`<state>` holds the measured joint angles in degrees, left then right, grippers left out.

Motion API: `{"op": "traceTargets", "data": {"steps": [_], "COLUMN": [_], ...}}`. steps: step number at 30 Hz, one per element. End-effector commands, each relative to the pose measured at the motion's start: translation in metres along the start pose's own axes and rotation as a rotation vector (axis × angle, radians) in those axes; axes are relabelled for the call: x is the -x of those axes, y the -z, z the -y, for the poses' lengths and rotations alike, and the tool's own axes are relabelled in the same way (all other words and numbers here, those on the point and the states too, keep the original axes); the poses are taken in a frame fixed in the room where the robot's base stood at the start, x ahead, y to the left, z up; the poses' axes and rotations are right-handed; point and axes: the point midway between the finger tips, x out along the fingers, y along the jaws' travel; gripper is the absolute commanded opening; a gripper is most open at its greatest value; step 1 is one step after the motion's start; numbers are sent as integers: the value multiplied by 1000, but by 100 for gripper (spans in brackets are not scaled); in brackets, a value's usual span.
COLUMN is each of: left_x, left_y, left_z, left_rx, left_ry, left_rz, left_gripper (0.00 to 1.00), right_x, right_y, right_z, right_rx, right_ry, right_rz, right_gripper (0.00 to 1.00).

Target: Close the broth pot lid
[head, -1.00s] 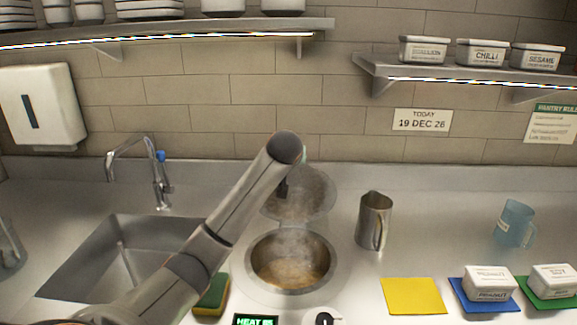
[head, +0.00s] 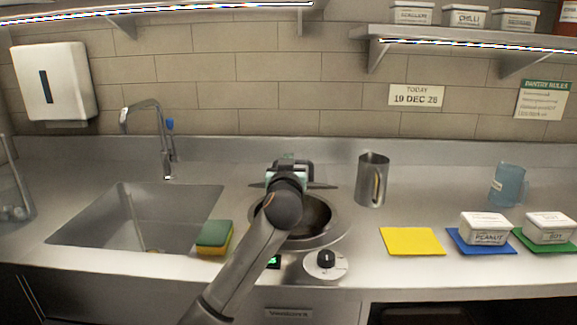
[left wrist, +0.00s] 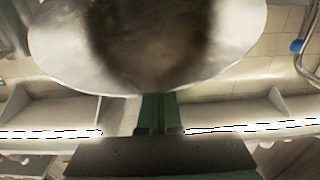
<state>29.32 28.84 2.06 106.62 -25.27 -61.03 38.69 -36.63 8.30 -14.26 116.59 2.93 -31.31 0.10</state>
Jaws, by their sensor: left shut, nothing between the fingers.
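The broth pot (head: 330,222) is sunk in the counter and its opening shows at the right of my arm. Its round metal lid (head: 326,186) shows nearly edge-on behind the opening, partly hidden by my left gripper, so the pot is still open. My left gripper (head: 288,162) is shut and empty at the lid, behind the pot. In the left wrist view, the lid (left wrist: 243,35) fills the top as a shiny disc with a brown blur. The shut fingertips (left wrist: 159,100) are at its edge; whether they touch cannot be told. My right gripper is out of view.
A steel jug (head: 371,182) stands right of the pot. A control knob (head: 325,263) is in front, and a green and yellow sponge (head: 214,238) lies left, beside the sink (head: 85,232). A yellow mat (head: 412,241) and labelled tubs are at the right.

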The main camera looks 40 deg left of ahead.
Motion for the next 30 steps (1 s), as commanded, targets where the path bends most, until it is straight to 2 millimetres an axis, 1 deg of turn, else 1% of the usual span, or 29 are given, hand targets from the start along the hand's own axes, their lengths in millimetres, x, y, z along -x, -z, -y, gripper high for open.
{"op": "traceTargets", "data": {"steps": [1,6,12,19,30], "left_x": [5,17,26,29,30], "left_y": [-12,-25,-36,-39,-39], "left_z": [0,0,1,1,1], "left_rx": [6,4,1,2,2], "left_ry": [-1,0,1,1,1], "left_rz": [5,10,11,10,9], "left_gripper": [0,0,0,0,0], "right_x": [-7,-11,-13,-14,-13], "right_y": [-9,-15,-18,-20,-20], "right_z": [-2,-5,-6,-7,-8], "right_rx": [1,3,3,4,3], "right_ry": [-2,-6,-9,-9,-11], "right_rz": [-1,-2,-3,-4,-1], "right_gripper": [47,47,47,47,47]}}
